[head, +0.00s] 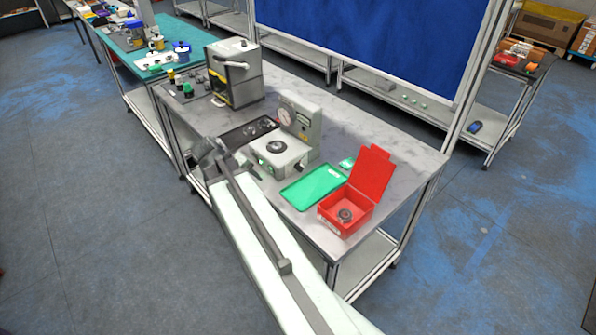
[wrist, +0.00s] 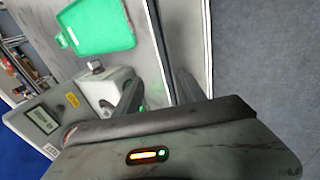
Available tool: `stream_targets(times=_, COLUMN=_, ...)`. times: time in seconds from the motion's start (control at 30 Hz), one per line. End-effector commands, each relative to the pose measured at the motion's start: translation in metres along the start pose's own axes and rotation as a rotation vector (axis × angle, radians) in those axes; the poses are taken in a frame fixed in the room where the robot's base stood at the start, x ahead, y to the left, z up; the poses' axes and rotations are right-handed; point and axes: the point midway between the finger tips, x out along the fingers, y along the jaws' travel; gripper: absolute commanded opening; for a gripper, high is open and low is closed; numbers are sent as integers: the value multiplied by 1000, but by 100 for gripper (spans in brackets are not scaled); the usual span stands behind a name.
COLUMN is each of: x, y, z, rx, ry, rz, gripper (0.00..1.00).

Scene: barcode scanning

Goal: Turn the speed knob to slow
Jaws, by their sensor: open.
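A grey machine (head: 285,160) stands on the metal table, with a dark round part (head: 276,147) on its low base. I cannot pick out the speed knob for certain. My gripper (head: 226,152) is at the machine's left front side. In the wrist view my gripper (wrist: 158,88) shows two separated fingers with nothing between them. The machine's pale base (wrist: 108,86) is close beside the left finger, and a small green light shows there. Whether they touch is unclear.
A dark tray (head: 250,133) is behind my gripper. A boxy metal machine (head: 234,75) stands at the far left of the metal table (head: 385,140).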

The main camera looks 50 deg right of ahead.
Motion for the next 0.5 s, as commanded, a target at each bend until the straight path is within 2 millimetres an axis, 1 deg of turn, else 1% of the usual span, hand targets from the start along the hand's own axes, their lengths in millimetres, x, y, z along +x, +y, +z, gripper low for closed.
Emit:
stream_targets(times=0.03, x=22, y=39, z=3, rx=6, ry=-15, rz=80, gripper=48)
stream_targets(times=0.1, x=34, y=83, z=10, rx=-4, ry=-33, rz=176, gripper=48)
stream_targets(times=0.13, x=38, y=98, z=13, rx=-7, ry=-40, rz=207, gripper=48)
stream_targets(times=0.2, x=42, y=119, z=18, rx=-16, ry=-53, rz=255, gripper=48)
stream_targets(times=0.3, x=42, y=130, z=21, rx=-22, ry=-59, rz=280, gripper=48)
stream_targets(times=0.4, x=44, y=130, z=21, rx=-22, ry=-59, rz=280, gripper=48)
stream_targets(times=0.5, x=52, y=131, z=21, rx=-21, ry=-59, rz=279, gripper=48)
